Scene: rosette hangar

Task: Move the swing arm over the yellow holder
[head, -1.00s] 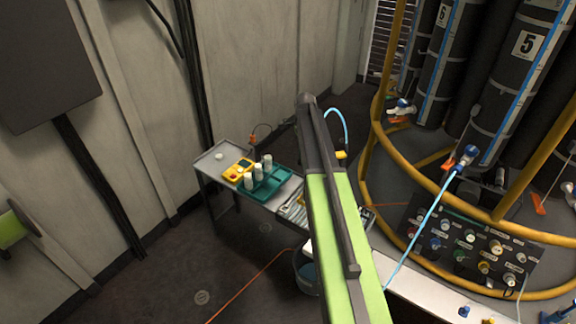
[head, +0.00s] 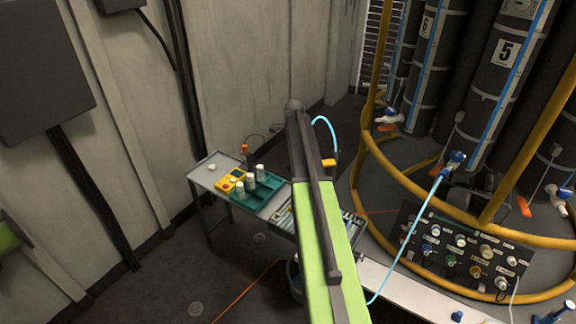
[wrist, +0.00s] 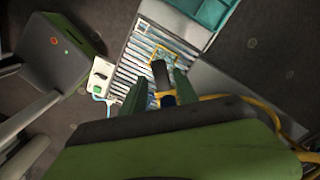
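My green-and-black arm reaches across the middle of the head view and hides part of the bench; its gripper does not show clearly there. In the wrist view my gripper (wrist: 159,78) has its two dark green fingers apart. A dark cylindrical piece (wrist: 160,74) stands between them, with gaps visible on both sides. A thin yellow frame (wrist: 187,54) lies beyond it over a ribbed, slatted surface; it may be the yellow holder. A yellow block (head: 328,162) shows right of my arm in the head view; I cannot tell if it is the same thing. I cannot make out the swing arm for sure.
A grey bench (head: 204,173) carries a teal tray (head: 269,187) with white bottles and a yellow device (head: 227,185). Right are numbered black cylinders (head: 497,75) inside a yellow rail (head: 391,170), a valve panel (head: 465,250) and a blue hose (head: 408,245). Floor at lower left is mostly clear.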

